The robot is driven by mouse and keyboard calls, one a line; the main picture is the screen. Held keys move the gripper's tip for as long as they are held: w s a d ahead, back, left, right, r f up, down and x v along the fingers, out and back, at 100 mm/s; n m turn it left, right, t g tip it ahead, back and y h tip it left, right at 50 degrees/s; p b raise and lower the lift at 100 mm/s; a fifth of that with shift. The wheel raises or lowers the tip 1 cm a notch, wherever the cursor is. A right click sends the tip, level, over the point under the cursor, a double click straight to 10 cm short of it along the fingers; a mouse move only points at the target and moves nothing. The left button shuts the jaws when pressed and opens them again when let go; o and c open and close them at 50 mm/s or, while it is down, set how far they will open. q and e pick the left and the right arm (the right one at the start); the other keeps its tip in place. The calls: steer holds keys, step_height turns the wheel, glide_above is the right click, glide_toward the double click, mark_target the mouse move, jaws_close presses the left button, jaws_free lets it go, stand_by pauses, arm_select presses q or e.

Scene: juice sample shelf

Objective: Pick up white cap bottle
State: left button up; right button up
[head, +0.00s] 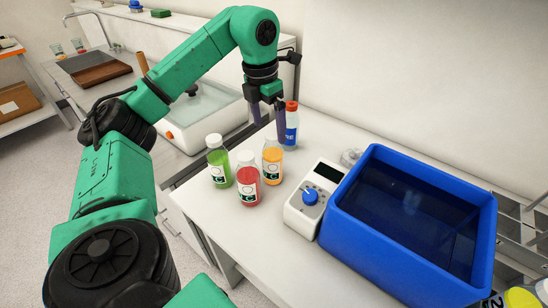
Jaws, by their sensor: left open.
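Three bottles with white caps stand upright and close together on the white counter (245,232). They are a green one (220,170), a red one (248,186) and an orange one (272,165). A bottle with a red cap and blue label (291,128) stands behind them. My left gripper (269,130) is open and points down, behind and above the orange bottle. Its right finger overlaps the left edge of the red-capped bottle in the picture; I cannot tell whether they touch. My right gripper is not in view.
A white device with a blue knob (310,197) and a large blue tub (345,225) stand right of the bottles. The wall is close behind. The counter in front of the bottles is clear.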

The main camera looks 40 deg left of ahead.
mark_target(272, 136)
arm_select(q)
steer(key=f, duration=0.1)
steer(key=f+p, duration=0.1)
steer(key=f, duration=0.3)
steer(key=shift+w+d+p, duration=0.25)
steer(key=shift+d+p, duration=0.05)
steer(key=shift+d, duration=0.05)
steer(key=shift+w+f, duration=0.1)
steer(key=shift+f, duration=0.2)
jaws_close()
steer(key=shift+r, duration=0.1)
